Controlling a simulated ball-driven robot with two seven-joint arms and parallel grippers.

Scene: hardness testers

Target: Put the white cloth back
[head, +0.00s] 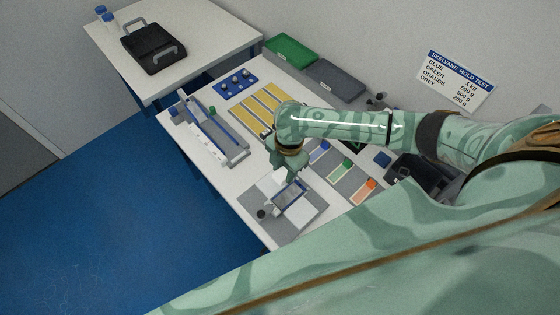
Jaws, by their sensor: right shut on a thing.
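I cannot tell whether the cloth touches the mat. My left gripper is not in view.
A long grey tester (213,128) stands at the table's left edge. Yellow strips (258,108), a blue holder (235,83), green (292,52) and grey (335,78) bins lie behind. Colored cards (340,170) lie right of the gripper. A side table (190,35) holds a black case (153,47).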

